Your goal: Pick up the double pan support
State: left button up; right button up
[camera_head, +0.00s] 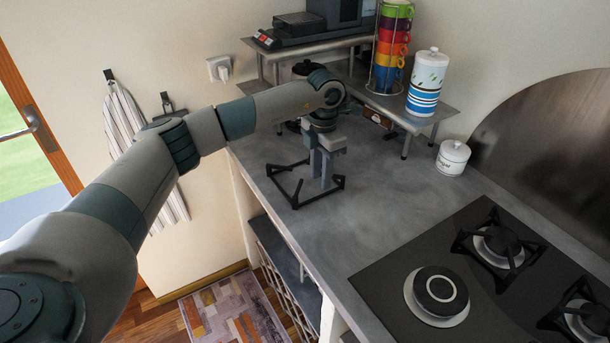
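The double pan support (283,190), a black metal frame with raised corners, lies flat on the grey counter near its left edge. My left gripper (323,182) points down over the support's far right part, its fingertips low at the frame. The two fingers look close together. I cannot tell whether a bar of the support is between them. The gripper and wrist hide part of the frame's far side. My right gripper is not in view.
The hob (390,270) with burners is at the lower right. A raised metal shelf (440,108) stands behind, holding stacked coloured cups (392,50) and a striped canister (427,85). A small white jar (452,158) stands right of it. The mid-counter is clear.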

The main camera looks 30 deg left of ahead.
aim_at(321, 195)
pick_arm(q)
jog(key=shift+f+p, duration=0.6)
jog(key=shift+p, duration=0.1)
notch_tip(321, 195, down, 3)
jog(key=shift+d+r+p, duration=0.1)
jog(key=shift+p, duration=0.7)
jog(key=shift+f, duration=0.6)
jog(key=shift+r, duration=0.1)
grip_shut()
